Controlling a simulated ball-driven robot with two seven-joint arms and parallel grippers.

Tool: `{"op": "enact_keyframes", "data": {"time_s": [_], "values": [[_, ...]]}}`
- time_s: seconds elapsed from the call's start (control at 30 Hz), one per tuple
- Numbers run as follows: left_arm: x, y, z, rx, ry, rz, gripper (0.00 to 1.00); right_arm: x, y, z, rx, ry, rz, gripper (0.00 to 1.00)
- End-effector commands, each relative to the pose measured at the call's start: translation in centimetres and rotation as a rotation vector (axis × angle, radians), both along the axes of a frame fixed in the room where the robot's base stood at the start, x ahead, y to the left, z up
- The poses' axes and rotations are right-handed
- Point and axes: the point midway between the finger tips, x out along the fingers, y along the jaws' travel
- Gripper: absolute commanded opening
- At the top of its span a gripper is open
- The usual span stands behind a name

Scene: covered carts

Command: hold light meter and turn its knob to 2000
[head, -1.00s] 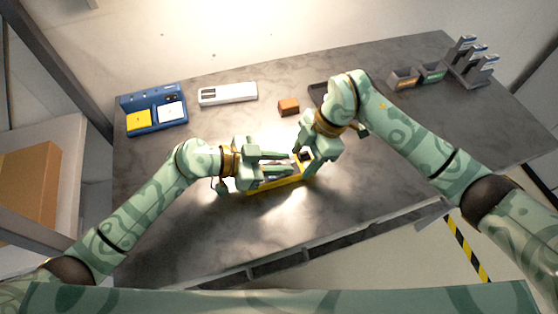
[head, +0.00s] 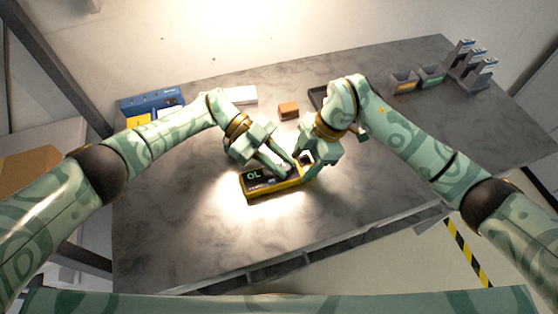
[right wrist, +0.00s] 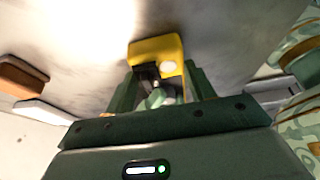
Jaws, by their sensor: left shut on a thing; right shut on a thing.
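The light meter (head: 262,190) is yellow-edged with a dark face and lies near the middle of the table. Its display (head: 253,176) reads "OL" in green. My right gripper (head: 307,165) is shut on the meter's right end. In the right wrist view the meter's yellow body (right wrist: 150,48) shows between the right fingers. My left gripper (head: 286,170) comes down from above with its fingers shut at the meter's face, where the knob is. The fingers hide the knob, so its setting cannot be read.
A blue case (head: 153,101) stands at the back left, partly behind my left arm. A white device (head: 243,95), a brown block (head: 288,109) and a dark tray (head: 316,94) lie behind the meter. The front table area is clear.

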Motion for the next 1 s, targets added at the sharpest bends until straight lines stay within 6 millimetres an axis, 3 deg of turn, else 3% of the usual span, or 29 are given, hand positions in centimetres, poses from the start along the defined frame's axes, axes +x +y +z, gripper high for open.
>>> {"op": "enact_keyframes", "data": {"time_s": [0.3,0.83,0.87,0.9,1.0], "values": [[0.02,-0.13,-0.2,0.005,-0.002,-0.113,0.0,0.03,0.17,0.14,0.005,-0.002,0.002,0.25],[0.11,-0.11,-0.03,0.001,-0.004,-0.13,0.0,0.07,0.15,0.17,0.005,-0.002,0.001,0.25],[0.11,-0.11,-0.03,0.001,-0.004,-0.13,0.31,0.07,0.14,0.17,0.004,-0.002,0.001,0.25],[0.11,-0.1,-0.02,0.001,-0.004,-0.13,0.42,0.06,0.13,0.16,0.004,-0.002,0.001,0.25],[0.12,-0.1,0.01,0.0,-0.003,-0.129,0.45,0.06,0.12,0.14,0.004,-0.002,0.001,0.25]]}}
